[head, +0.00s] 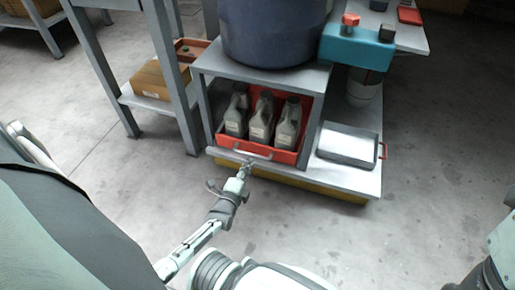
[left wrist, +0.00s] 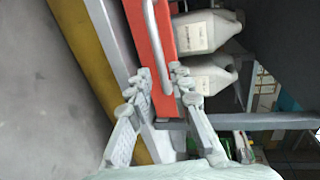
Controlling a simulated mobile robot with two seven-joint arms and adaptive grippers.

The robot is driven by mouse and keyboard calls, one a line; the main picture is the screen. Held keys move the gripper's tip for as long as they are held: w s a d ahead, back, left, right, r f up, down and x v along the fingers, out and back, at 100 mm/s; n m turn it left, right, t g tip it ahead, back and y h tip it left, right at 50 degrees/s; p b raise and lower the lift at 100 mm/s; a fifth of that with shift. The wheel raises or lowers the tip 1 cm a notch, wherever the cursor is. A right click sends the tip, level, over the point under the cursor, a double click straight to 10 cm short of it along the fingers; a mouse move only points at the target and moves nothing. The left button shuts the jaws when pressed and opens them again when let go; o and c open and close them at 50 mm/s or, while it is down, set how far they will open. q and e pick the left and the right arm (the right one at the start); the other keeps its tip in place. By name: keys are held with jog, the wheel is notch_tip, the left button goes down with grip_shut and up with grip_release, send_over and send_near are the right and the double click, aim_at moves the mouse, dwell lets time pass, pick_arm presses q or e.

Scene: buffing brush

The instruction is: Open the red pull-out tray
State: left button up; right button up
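The red pull-out tray (head: 285,156) sits under the grey bench, holding three grey bottles (head: 262,118) with white labels. A silver bar handle (head: 253,151) is on its front. In the left wrist view the tray's red front (left wrist: 150,40) runs down the picture with the handle (left wrist: 158,50) along it. My left gripper (head: 246,167) is at the tray's front, by the handle. In the left wrist view its fingers (left wrist: 161,76) are apart, one on each side of the handle's lower end. Contact cannot be told. My right gripper is out of view.
A dark blue drum (head: 270,30) stands on the bench above the tray. A grey shallow tray (head: 348,143) lies on the lower shelf to the right. A cardboard box (head: 160,80) is on a shelf at left. The floor in front is clear.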

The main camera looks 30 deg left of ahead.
aim_at(254, 155)
pick_arm(q)
jog(key=shift+b+x, duration=1.35)
jog(key=shift+x, duration=2.05)
jog(key=shift+c, duration=0.6)
grip_shut()
